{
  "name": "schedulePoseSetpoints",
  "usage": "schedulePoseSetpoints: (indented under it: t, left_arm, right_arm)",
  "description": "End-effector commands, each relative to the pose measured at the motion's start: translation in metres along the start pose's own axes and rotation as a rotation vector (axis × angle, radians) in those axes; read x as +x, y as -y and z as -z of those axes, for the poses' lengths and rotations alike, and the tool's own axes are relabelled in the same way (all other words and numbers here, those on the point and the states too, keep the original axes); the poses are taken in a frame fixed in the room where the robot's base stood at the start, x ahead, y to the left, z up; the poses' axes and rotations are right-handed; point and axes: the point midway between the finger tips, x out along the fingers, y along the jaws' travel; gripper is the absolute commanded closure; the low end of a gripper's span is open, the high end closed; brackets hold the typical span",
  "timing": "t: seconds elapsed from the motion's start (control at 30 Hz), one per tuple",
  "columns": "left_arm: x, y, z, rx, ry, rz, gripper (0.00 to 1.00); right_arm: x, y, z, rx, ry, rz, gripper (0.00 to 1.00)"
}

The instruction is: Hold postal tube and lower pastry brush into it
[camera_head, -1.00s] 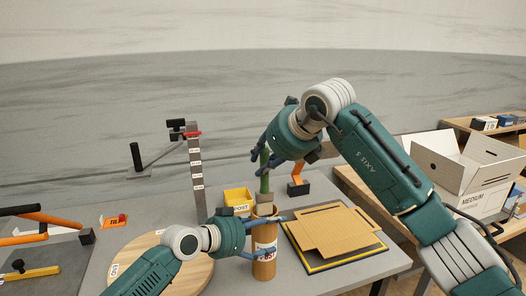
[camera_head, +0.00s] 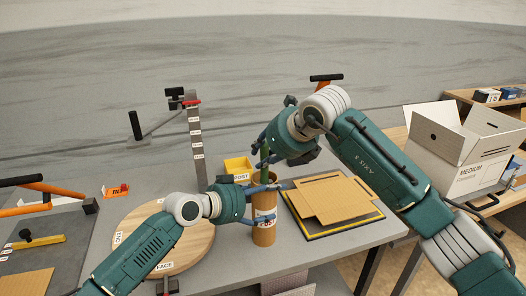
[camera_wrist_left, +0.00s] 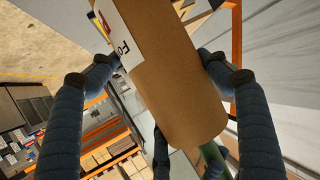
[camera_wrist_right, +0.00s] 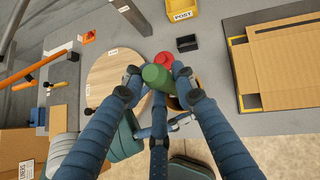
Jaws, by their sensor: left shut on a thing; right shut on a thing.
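The brown postal tube (camera_head: 264,232) with a white label stands upright, held above the front part of the table. My left gripper (camera_head: 264,206) is shut around its upper part; the left wrist view shows the tube (camera_wrist_left: 170,80) between the fingers. My right gripper (camera_head: 264,153) is above the tube, shut on the green handle of the pastry brush (camera_head: 265,166). The handle is roughly upright over the tube mouth. The brush head is hidden, apparently inside the mouth. In the right wrist view the green handle end (camera_wrist_right: 156,76) sits between the fingers, covering most of the tube opening.
A round wooden board (camera_head: 185,255) lies left of the tube. A yellow POST bin (camera_head: 238,168) stands behind it. Flat cardboard (camera_head: 330,196) on a black-yellow mat lies to the right. An open carton (camera_head: 470,145) stands far right.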

Motion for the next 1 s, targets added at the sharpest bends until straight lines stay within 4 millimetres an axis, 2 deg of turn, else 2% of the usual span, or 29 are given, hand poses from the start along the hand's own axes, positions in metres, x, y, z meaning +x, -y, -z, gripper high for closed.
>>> schedulePoseSetpoints:
  t: [0.2, 0.23, 0.3, 0.33, 0.57, 0.7, 0.87, 1.0]
  left_arm:
    - [0.000, -0.001, -0.002, -0.001, 0.003, -0.001, 0.54]
    - [0.000, -0.001, -0.002, -0.001, 0.003, -0.001, 0.54]
    - [0.000, -0.001, -0.002, -0.001, 0.003, -0.001, 0.54]
    - [0.000, -0.001, -0.002, -0.001, 0.003, -0.001, 0.54]
    - [0.000, -0.001, -0.002, -0.001, 0.003, -0.002, 0.54]
    - [0.000, -0.001, -0.002, -0.001, 0.003, -0.002, 0.54]
    - [0.000, -0.001, -0.002, -0.001, 0.003, -0.001, 0.54]
    - [0.000, -0.001, -0.002, -0.001, 0.003, -0.001, 0.54]
  right_arm:
    - [0.000, 0.000, 0.000, 0.000, 0.001, 0.000, 1.00]
    - [0.000, 0.000, 0.000, 0.000, 0.001, 0.000, 0.68]
    - [0.000, 0.000, 0.000, 0.000, 0.001, 0.000, 0.54]
    - [0.000, 0.000, 0.000, 0.000, 0.000, 0.000, 0.50]
    - [0.000, 0.000, 0.000, 0.000, 0.000, 0.000, 0.50]
    - [-0.006, 0.001, -0.001, -0.001, 0.002, 0.001, 0.50]
    - [-0.032, 0.001, -0.001, -0.003, 0.003, 0.003, 0.50]
    - [-0.063, 0.001, -0.001, -0.002, 0.004, 0.004, 0.50]
